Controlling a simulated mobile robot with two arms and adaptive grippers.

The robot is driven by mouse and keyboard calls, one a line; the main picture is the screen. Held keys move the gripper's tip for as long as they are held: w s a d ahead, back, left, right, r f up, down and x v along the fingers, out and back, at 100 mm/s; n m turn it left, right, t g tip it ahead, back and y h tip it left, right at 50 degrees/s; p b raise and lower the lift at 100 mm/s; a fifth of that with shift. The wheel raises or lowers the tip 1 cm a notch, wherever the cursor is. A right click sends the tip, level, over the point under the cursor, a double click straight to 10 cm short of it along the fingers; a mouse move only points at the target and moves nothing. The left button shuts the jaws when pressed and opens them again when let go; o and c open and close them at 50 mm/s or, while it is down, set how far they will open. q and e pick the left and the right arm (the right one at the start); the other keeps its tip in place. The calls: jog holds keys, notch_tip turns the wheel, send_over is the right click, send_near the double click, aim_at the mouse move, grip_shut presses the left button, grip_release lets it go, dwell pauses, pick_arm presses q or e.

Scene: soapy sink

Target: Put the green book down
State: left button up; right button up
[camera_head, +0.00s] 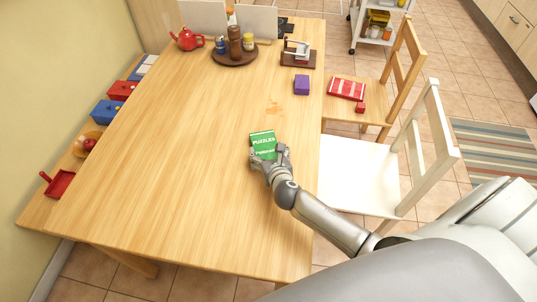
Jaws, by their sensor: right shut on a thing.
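The green book (263,139) has white lettering that reads "PUZZLES" on its cover. It is at the middle right of the wooden table (180,170), near the table's right edge. My right gripper (268,158) is shut on the near end of the book, and its fingers hide that end. I cannot tell whether the book touches the tabletop or is held just above it. My left gripper is not in view.
A purple box (301,84) and a napkin holder (298,54) stand farther back. A red teapot (187,39) and a round tray (234,60) with bottles are at the far end. A white chair (360,170) stands at the right. The table's left half is clear.

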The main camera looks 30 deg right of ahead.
jog(key=shift+f, duration=0.15)
jog(key=o, duration=1.1)
jog(key=shift+s+r, duration=0.25)
jog(key=shift+s, duration=0.25)
jog(key=v, duration=1.1)
jog(key=shift+a, duration=0.1)
